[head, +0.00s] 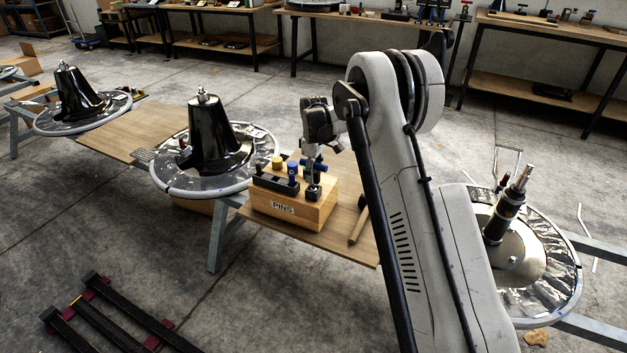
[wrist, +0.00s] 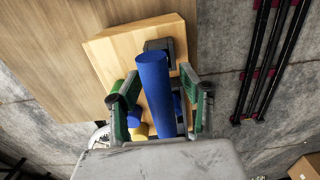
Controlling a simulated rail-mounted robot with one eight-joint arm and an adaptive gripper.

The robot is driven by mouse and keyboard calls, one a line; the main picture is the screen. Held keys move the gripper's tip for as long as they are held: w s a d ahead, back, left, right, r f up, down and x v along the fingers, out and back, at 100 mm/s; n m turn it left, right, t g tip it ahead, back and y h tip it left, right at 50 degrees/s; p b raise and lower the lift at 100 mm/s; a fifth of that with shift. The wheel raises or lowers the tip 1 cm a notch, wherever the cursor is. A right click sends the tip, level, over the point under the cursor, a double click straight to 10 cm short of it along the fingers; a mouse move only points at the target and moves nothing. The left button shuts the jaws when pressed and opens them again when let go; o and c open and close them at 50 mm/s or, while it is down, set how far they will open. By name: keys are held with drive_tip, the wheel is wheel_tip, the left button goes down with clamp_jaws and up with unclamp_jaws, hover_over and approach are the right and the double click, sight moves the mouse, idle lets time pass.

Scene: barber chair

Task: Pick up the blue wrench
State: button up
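A blue wrench with a bar-like handle (head: 318,166) stands on the wooden pin block (head: 283,209), above a dark socket. In the wrist view the blue handle (wrist: 155,85) runs lengthwise between the green-padded fingers. My gripper (head: 310,155) points down over the block, and its fingers (wrist: 162,104) are open on both sides of the handle. A clear gap shows at the right finger; the left finger looks close to the handle, and I cannot tell if it touches. The handle's lower end is hidden by my gripper body.
The block also holds a blue-topped pin (head: 292,168), a yellow pin (head: 277,163) and a black holder (head: 275,182). A wooden mallet-like handle (head: 358,225) lies on the board to the right. A black cone on a round base (head: 205,135) stands left. Black rails (head: 105,318) lie on the floor.

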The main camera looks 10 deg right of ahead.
wheel_tip(320, 180, down, 3)
drive_tip(key=shift+f+b, duration=0.1)
drive_tip(key=shift+b, duration=0.3)
clamp_jaws()
